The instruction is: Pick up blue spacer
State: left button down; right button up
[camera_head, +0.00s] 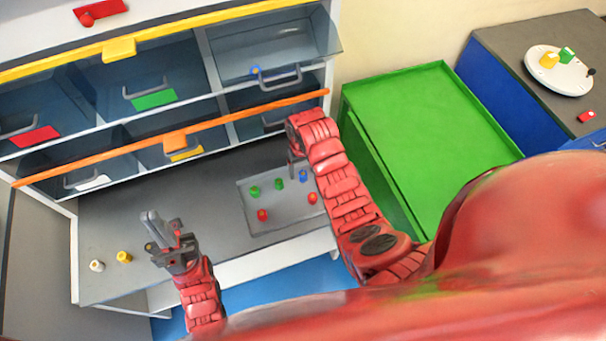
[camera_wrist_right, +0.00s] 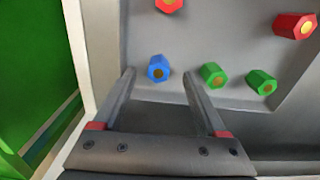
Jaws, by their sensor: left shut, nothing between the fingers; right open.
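The blue spacer (camera_head: 303,175) is a small hexagonal piece with a yellowish centre. It sits on the grey tray (camera_head: 262,215) on the workbench. My left gripper (camera_head: 152,225) is shut and empty above the bench, left of the tray.
Green spacers (camera_wrist_right: 212,75) and red spacers (camera_wrist_right: 294,26) lie near the blue one. A white (camera_head: 97,265) and a yellow piece (camera_head: 124,257) stand at the bench's left. Drawers with an orange rail (camera_head: 240,130) overhang behind. A green cabinet (camera_head: 440,120) stands to the right.

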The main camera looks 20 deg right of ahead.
aim_at(303, 174)
jog(key=shift+d+f+p, duration=0.1)
jog(key=shift+f+p, duration=0.35)
jog(key=shift+f, duration=1.15)
grip_shut()
